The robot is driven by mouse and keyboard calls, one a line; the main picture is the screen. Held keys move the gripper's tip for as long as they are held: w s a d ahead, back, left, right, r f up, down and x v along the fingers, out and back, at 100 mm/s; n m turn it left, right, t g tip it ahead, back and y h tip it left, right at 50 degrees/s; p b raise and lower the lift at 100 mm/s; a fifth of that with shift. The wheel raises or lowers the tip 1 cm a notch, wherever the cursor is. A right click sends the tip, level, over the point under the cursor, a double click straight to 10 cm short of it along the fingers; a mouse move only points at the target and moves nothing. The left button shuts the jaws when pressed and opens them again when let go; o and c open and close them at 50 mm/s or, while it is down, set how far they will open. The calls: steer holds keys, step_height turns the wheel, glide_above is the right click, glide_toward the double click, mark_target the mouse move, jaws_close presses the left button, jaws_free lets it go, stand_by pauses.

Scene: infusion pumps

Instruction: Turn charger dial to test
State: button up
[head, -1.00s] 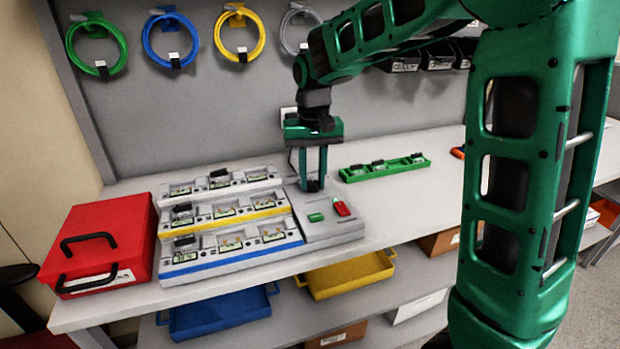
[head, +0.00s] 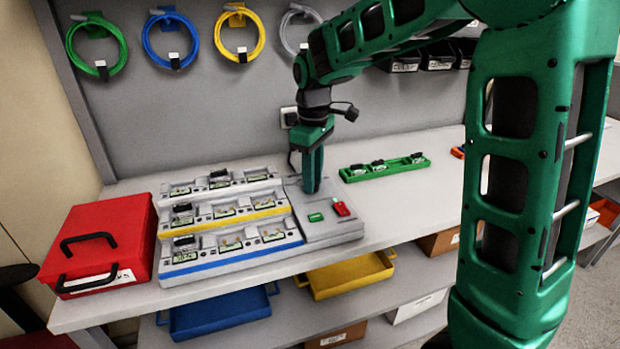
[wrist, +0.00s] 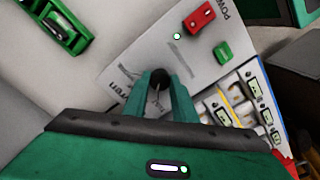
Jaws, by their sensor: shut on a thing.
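The charger (head: 240,222) stands on the bench with three stepped rows of bays and a grey control panel (head: 330,228) at its right end. My gripper (head: 311,190) points down over the back of that panel. In the wrist view my gripper (wrist: 160,85) is shut on the dark round dial (wrist: 159,79) between its fingertips. The dial's pointer and the nearby printed labels are partly hidden by the fingers. A red power switch (head: 341,209) and a green button (head: 315,217) sit on the panel in front of the gripper.
A green tray (head: 385,168) with several small modules lies to the right of the charger. A red case (head: 98,245) stands at the left. Blue (head: 220,310) and yellow (head: 345,275) bins are on the lower shelf. Coiled cables hang behind.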

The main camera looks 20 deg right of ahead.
steer(key=shift+w+r+n, duration=0.1)
steer(key=shift+n, duration=1.1)
steer(key=shift+d, duration=0.1)
steer(key=o, duration=1)
steer(key=shift+o, duration=0.2)
step_height(320, 180, up, 11)
steer(key=shift+f, duration=0.2)
